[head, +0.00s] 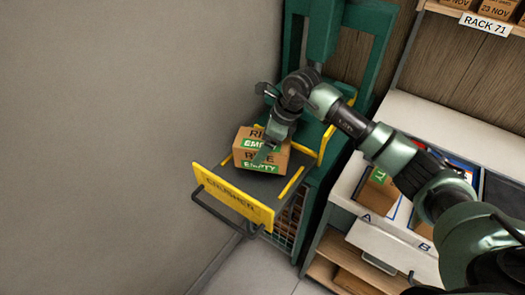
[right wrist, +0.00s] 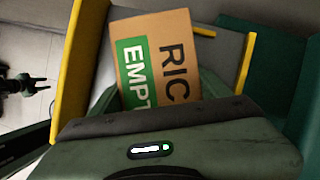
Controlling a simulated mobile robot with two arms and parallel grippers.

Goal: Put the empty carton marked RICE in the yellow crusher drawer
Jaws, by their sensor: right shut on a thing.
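The brown carton marked RICE (head: 247,160) has a green EMPTY label and is over the dark floor of the yellow crusher drawer (head: 233,198). The drawer is pulled out, with its yellow front and dark handle toward the lower left. My right gripper (head: 268,150) reaches down from above and is shut on the carton. In the right wrist view, the carton (right wrist: 155,58) lies just past the gripper body, between the drawer's yellow edges. I cannot tell whether its bottom touches the drawer floor. The fingertips are mostly hidden.
The green crusher frame (head: 292,40) rises behind the drawer. A grey wall (head: 120,120) is at the left. At the right is a white bench (head: 343,190) with bins marked A and B, one holding another EMPTY carton (head: 378,190). Rack 71 (head: 487,24) is above.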

